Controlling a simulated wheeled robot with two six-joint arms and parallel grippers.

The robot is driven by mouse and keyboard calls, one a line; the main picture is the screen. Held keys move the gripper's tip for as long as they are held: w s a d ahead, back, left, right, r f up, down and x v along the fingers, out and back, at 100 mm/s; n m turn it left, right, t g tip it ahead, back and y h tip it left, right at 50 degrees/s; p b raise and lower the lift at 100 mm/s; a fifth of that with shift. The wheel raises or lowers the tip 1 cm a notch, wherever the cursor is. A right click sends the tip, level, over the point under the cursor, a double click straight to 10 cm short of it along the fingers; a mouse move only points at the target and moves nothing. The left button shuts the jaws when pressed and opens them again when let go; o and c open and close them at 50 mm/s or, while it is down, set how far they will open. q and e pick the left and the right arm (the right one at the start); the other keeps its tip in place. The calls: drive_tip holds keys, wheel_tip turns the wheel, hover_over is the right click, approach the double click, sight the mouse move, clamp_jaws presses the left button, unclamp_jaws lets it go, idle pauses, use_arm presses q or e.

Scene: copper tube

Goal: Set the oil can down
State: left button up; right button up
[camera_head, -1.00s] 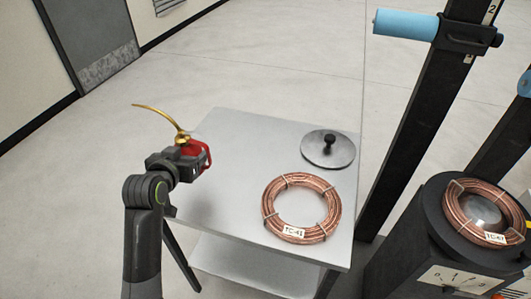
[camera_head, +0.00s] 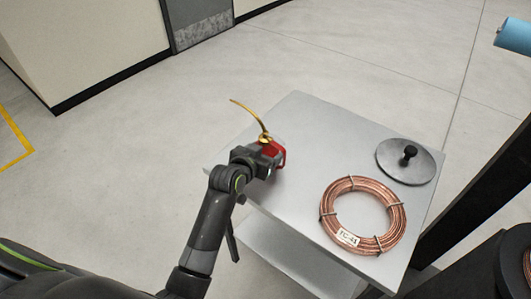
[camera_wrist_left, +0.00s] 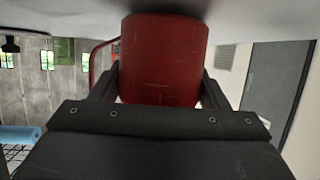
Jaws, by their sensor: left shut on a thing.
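The oil can (camera_head: 276,152) is red with a brass top and a long thin curved spout pointing up and left. My left gripper (camera_head: 262,157) is shut around its body. The can is over the left part of the grey metal table (camera_head: 310,125), upright. In the left wrist view the red can body (camera_wrist_left: 163,58) fills the middle between the two dark fingers (camera_wrist_left: 160,95), with its red handle at the left. A pale grey surface spans the top of that view, close to the can. I cannot tell whether the can touches the tabletop. My right gripper is not in view.
A copper tube coil (camera_head: 394,231) with a TC-41 tag lies on the table's right front part. A round grey lid with a black knob (camera_head: 409,153) lies behind it. The tabletop between the can and the coil is clear. A dark post (camera_head: 480,205) stands at the right.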

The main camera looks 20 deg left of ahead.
use_arm(q)
drive_tip(key=shift+f, duration=0.1)
drive_tip(key=shift+f, duration=0.2)
drive_tip(key=o, duration=1.2)
drive_tip(key=shift+r, duration=0.25)
drive_tip(key=v, duration=1.2)
drive_tip(key=shift+f, duration=0.1)
